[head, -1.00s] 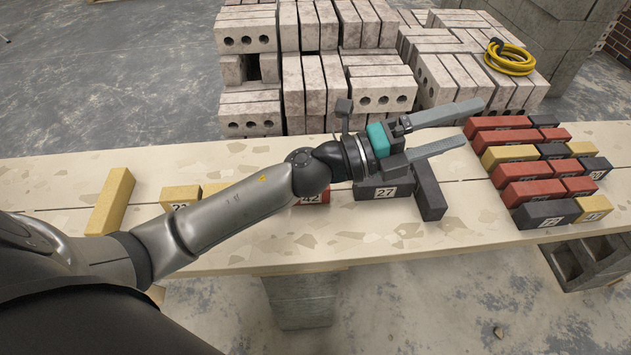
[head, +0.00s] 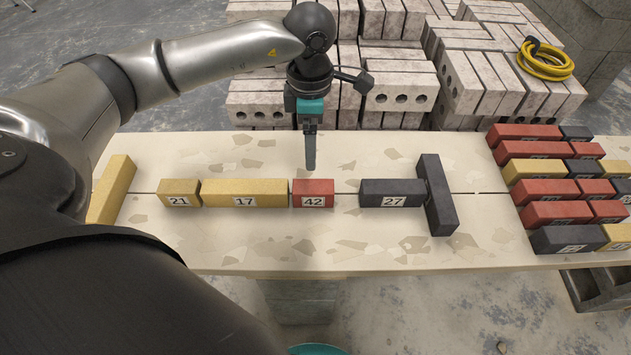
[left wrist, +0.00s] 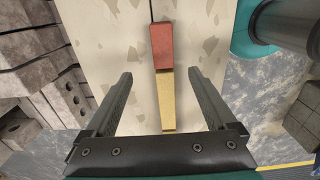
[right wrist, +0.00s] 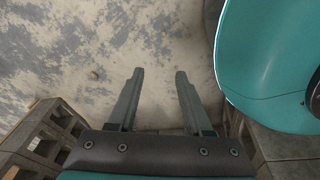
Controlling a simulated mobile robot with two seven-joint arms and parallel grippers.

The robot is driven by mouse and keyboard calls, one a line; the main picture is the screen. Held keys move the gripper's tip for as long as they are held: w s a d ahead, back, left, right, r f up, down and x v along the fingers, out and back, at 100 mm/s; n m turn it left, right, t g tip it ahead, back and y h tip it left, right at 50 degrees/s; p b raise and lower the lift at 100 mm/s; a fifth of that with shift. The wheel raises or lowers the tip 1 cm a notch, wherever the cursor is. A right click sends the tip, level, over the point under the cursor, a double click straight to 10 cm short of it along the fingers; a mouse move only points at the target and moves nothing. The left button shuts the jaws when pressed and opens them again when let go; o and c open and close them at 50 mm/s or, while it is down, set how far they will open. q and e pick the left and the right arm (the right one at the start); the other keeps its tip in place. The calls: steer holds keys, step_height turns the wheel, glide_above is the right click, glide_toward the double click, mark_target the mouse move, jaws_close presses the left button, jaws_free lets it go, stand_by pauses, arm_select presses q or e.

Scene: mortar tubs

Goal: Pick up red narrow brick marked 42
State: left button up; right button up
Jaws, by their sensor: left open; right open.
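The red narrow brick marked 42 (head: 313,188) lies in a row on the plank table, right beside the long yellow brick marked 17 (head: 244,187). My left gripper (head: 310,165) hangs pointing down above the table, just behind the red brick in the head view, empty. In the left wrist view its fingers (left wrist: 160,75) are apart; the red brick (left wrist: 162,45) shows beyond the fingertips and the yellow brick (left wrist: 168,100) lies between them in the picture. My right gripper (right wrist: 159,73) is open and empty, over the floor, and out of sight in the head view.
Left of 17 is yellow brick 21 (head: 178,187) and a crosswise yellow brick (head: 112,190). Right of 42, past a gap, are dark brick 27 (head: 391,186) and a crosswise dark brick (head: 437,195). Grey block piles lie behind.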

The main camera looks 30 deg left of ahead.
arm_select(q)
steer(key=b, duration=0.2)
glide_above(314, 186)
steer(key=f, duration=0.8)
steer(key=shift+a+f, duration=0.15)
steer(key=shift+a, duration=0.1)
steer(key=shift+d+f+b, duration=0.15)
steer(key=shift+f+b, duration=0.8)
steer(key=shift+f, duration=0.85)
steer(key=shift+f+b, duration=0.5)
steer(key=shift+f, duration=0.85)
arm_select(e)
steer(key=w+a+r, duration=0.5)
steer(key=w+r, duration=0.1)
steer(key=w, duration=0.1)
steer(key=shift+a+y, duration=0.4)
steer(key=shift+w+r, duration=0.1)
arm_select(q)
jaws_close()
